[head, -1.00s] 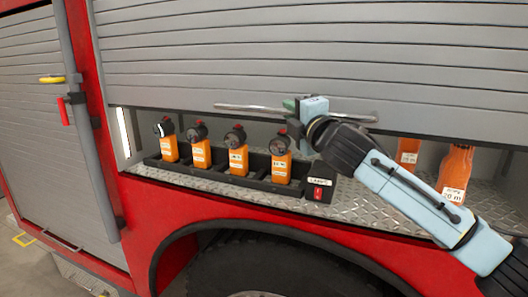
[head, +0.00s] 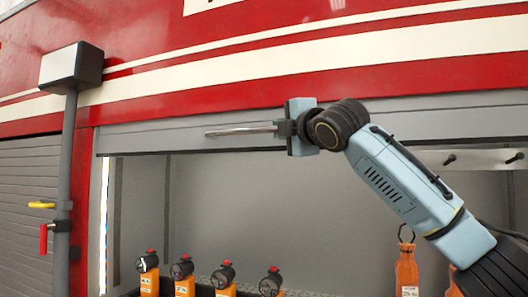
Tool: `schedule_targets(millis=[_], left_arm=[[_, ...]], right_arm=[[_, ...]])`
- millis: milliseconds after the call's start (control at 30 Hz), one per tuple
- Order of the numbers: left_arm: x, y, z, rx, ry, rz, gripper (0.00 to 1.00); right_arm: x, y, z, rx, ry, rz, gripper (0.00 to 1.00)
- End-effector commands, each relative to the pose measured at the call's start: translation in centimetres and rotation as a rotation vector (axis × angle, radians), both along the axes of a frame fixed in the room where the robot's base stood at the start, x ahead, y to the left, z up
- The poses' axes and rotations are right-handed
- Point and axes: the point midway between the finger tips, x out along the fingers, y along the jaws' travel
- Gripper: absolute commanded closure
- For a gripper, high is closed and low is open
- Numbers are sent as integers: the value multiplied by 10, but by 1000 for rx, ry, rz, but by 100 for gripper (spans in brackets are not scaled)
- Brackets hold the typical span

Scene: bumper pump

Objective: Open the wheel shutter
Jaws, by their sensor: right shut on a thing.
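The wheel shutter (head: 160,138) is a grey slatted panel, raised high so that only a narrow band of it shows below the red and white body of the truck. Its metal bar handle (head: 240,131) runs level along the band. My right gripper (head: 290,128) is shut on the handle, and the handle's left part sticks out to the left of it. The handle's right part is hidden behind my gripper and arm. My left gripper is not in view.
The compartment (head: 260,210) below stands open. Several orange tools with black heads (head: 184,280) stand at its bottom left. An orange tag-like item (head: 406,272) hangs at the right. A grey pole with a box (head: 72,68) stands left, beside another closed shutter (head: 25,200).

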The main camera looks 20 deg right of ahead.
Motion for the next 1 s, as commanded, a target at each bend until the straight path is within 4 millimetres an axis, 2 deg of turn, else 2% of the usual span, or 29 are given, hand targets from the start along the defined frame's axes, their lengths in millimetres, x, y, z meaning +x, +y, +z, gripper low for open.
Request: schedule_targets(millis=[100, 467, 500, 667, 1000], left_arm=[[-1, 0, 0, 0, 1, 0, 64], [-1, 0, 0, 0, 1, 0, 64], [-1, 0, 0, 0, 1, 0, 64], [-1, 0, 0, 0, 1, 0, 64], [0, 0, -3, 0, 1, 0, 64]], right_arm=[[-4, -8, 10, 2, -6, -12, 100], [-3, -9, 11, 0, -5, -16, 100], [-3, -9, 11, 0, -5, -16, 82], [-3, -8, 10, 0, -4, -14, 62], [-6, -8, 7, 0, -2, -12, 62]])
